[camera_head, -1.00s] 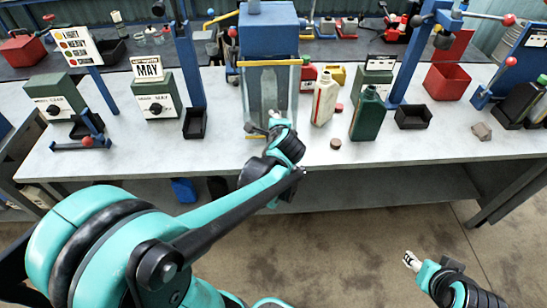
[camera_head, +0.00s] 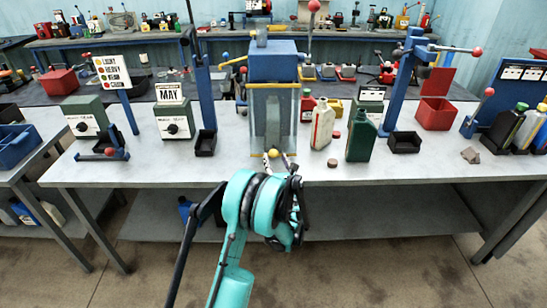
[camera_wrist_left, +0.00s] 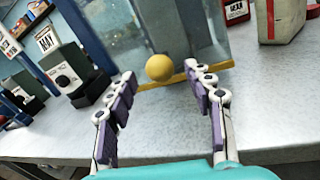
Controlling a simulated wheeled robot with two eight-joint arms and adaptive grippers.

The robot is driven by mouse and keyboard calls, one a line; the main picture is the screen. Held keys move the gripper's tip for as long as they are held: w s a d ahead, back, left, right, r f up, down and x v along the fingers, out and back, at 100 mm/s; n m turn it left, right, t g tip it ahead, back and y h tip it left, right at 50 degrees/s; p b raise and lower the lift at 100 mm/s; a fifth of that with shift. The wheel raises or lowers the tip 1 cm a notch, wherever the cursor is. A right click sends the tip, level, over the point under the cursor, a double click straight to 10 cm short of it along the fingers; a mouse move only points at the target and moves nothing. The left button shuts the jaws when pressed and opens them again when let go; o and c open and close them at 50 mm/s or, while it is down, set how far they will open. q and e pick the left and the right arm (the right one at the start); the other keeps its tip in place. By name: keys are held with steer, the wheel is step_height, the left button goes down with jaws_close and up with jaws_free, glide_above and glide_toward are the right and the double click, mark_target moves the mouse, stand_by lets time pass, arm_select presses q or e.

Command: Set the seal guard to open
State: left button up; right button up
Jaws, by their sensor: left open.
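The seal guard (camera_head: 273,118) is a clear panel with yellow edges on the front of a blue press (camera_head: 273,66). It hangs down in front of the press opening, its lower yellow bar (camera_wrist_left: 185,78) close to the table top. A yellow ball knob (camera_head: 273,153) is at its lower edge; the knob (camera_wrist_left: 159,68) shows clearly in the left wrist view. My left gripper (camera_wrist_left: 160,98) is open and empty, its two fingers apart with the knob beyond and between their tips. In the head view the gripper (camera_head: 275,168) is partly hidden by its own wrist. My right gripper is out of view.
A cream bottle (camera_head: 322,124) and a green bottle (camera_head: 361,137) stand right of the press. A black tray (camera_head: 205,143) and a MAY selector box (camera_head: 175,121) stand left. The table's front strip (camera_head: 150,172) is mostly clear.

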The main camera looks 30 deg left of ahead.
mark_target(275, 156)
arm_select(q)
steer(key=x, duration=0.4)
steer(key=shift+w+a+b, duration=0.15)
steer(key=shift+b, duration=0.25)
jaws_close()
